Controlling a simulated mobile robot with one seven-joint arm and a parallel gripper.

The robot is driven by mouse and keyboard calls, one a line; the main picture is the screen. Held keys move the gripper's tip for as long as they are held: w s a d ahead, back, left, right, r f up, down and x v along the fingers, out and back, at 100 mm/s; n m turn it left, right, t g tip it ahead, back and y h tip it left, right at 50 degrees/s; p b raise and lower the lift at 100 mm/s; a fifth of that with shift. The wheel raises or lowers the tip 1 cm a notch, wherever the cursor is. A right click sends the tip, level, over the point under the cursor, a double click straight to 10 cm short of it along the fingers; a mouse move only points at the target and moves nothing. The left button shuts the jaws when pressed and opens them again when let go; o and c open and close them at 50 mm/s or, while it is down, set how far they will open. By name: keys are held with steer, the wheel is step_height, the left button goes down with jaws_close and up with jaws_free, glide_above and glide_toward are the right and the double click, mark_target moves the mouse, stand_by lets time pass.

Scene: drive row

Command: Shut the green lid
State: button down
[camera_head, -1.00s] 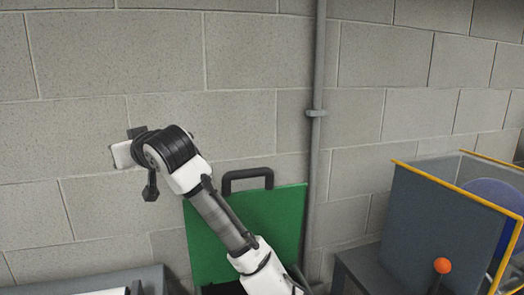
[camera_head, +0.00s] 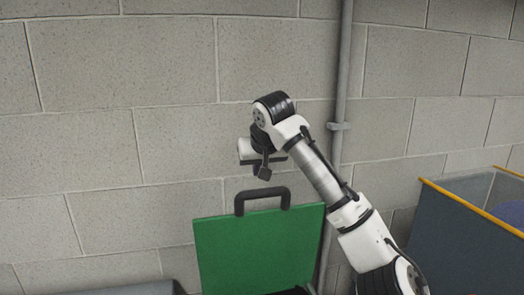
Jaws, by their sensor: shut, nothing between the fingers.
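The green lid (camera_head: 255,250) stands raised and open in front of the block wall, at the bottom middle of the view. A black handle (camera_head: 262,193) sits on its top edge. My gripper (camera_head: 263,173) is shut and empty, pointing down just above the handle in the picture. A small gap shows between them, but I cannot tell how near in depth they are. The bin under the lid lies almost wholly below the frame.
A vertical grey pipe (camera_head: 344,80) runs down the wall right of the lid. A grey bin with yellow edges (camera_head: 450,235) stands at the right, with something blue inside. A grey surface edge (camera_head: 150,287) shows at the lower left. The wall is close behind the lid.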

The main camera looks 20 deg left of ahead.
steer(key=shift+s+d+f+p, duration=0.4)
steer(key=shift+s+f, duration=0.2)
steer(key=shift+f, duration=0.05)
steer(key=shift+s+d+f+p, duration=0.35)
steer(key=shift+s+f+p, duration=0.05)
steer(key=shift+s+f, duration=0.2)
steer(key=shift+d+f, duration=0.1)
